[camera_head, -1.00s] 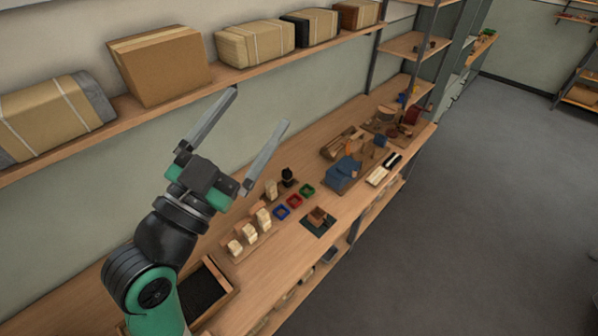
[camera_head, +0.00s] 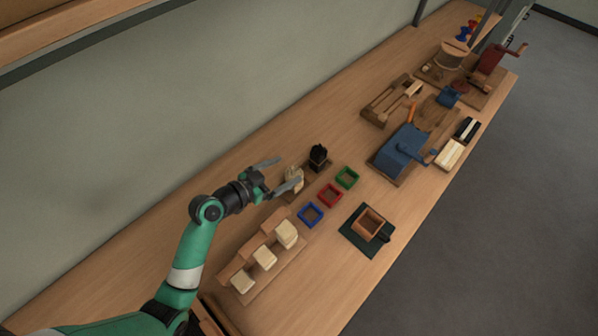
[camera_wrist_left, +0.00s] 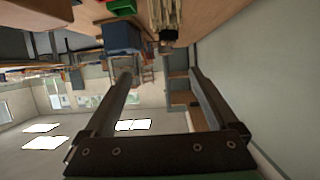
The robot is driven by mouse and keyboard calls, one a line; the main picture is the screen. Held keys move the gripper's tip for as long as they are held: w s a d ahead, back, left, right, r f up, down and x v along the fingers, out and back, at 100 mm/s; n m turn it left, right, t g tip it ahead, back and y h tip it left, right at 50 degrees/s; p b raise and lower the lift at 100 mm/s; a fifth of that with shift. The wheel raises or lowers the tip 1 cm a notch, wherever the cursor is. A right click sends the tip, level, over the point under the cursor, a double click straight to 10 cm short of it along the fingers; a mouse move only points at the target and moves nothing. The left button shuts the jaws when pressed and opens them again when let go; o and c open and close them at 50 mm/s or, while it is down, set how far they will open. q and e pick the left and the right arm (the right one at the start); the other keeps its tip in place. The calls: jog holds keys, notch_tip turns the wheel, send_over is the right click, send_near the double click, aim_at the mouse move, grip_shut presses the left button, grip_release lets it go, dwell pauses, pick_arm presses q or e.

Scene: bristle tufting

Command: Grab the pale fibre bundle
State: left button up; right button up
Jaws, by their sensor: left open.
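The pale fibre bundle (camera_head: 293,184) stands upright on the bench, beside a black bundle (camera_head: 318,157). In the left wrist view the pale bundle (camera_wrist_left: 168,18) shows at the top edge, partly cut off and beyond the fingertips. My left gripper (camera_head: 289,174) is open, with its fingers close to the pale bundle in the head view. One finger overlaps part of the bundle there, and I cannot tell whether they touch. In the left wrist view nothing sits between the spread fingers (camera_wrist_left: 160,76). My right gripper is not in view.
Small blue (camera_head: 310,215), red (camera_head: 330,194) and green (camera_head: 347,178) trays lie right of the bundle. A rack of pale blocks (camera_head: 262,290) is nearer. Bare bench lies along the wall.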

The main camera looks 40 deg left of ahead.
pick_arm(q)
jog(key=b, duration=0.2)
send_near(291, 176)
jog(key=w+d+f, duration=0.1)
jog(key=w, duration=0.2)
jog(key=shift+n+y, duration=0.4)
jog(key=b+x, duration=0.1)
jog(key=x, duration=0.2)
jog(key=b+x, duration=0.1)
jog(key=x, duration=0.2)
jog(key=shift+w+a, duration=0.2)
jog(key=shift+a, duration=0.05)
jog(key=b+x, duration=0.2)
jog(key=x, duration=0.2)
jog(key=shift+w+f, duration=0.2)
jog(key=shift+w, duration=0.4)
grip_shut()
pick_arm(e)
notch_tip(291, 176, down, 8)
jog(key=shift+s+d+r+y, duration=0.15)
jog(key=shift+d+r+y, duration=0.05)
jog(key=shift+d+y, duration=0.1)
